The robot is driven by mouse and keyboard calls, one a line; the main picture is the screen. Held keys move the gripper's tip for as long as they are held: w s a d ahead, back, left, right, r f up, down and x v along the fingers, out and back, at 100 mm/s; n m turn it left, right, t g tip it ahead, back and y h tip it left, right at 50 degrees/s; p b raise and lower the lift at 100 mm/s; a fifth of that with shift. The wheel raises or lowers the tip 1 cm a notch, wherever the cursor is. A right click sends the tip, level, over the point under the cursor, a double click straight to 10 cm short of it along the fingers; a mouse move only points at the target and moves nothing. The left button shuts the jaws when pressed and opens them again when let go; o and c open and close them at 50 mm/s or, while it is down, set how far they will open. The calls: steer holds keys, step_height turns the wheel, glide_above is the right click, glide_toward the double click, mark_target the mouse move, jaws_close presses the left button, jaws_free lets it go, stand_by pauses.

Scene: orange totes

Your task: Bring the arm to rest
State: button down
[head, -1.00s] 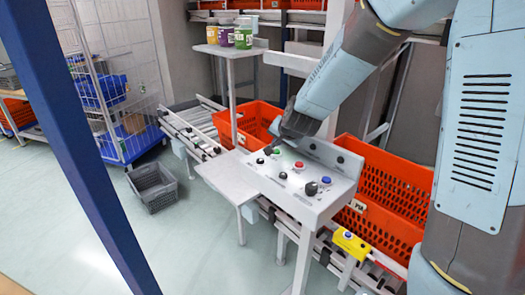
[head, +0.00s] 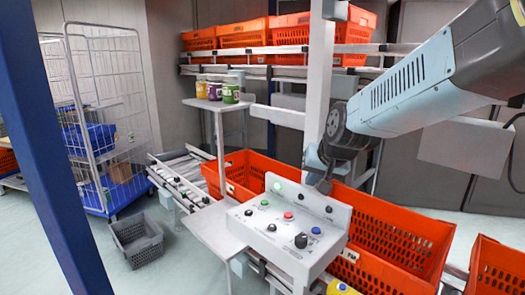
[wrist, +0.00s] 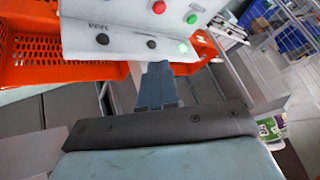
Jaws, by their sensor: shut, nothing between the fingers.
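My arm reaches in from the right in the head view. My gripper (head: 320,182) hangs just behind the upper right part of the control panel (head: 262,228), close to its back plate. In the wrist view my gripper (wrist: 157,80) shows its narrow fingers together and empty, near the panel's edge. Whether it touches the panel I cannot tell. The panel carries a lit green button (head: 276,187), a red button (head: 288,215), a blue button (head: 315,230) and several black knobs.
Orange totes stand behind the panel (head: 245,172) and at the right (head: 400,245). A small shelf (head: 212,103) holds several colored jars. A grey crate (head: 137,240) sits on the floor. A wire cage trolley (head: 95,110) stands at left. A blue post (head: 50,170) crosses the left foreground.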

steer(key=s+d+r+h, duration=0.1)
steer(key=s+d+r, duration=0.1)
steer(key=s+d, duration=0.3)
steer(key=s+d+r+n+g+h, duration=0.1)
steer(key=s+d, duration=0.5)
steer(key=s, duration=0.6)
steer(key=shift+s+r+g, duration=0.3)
steer(key=shift+s+r, duration=0.05)
steer(key=shift+r, duration=0.05)
stand_by(0.6)
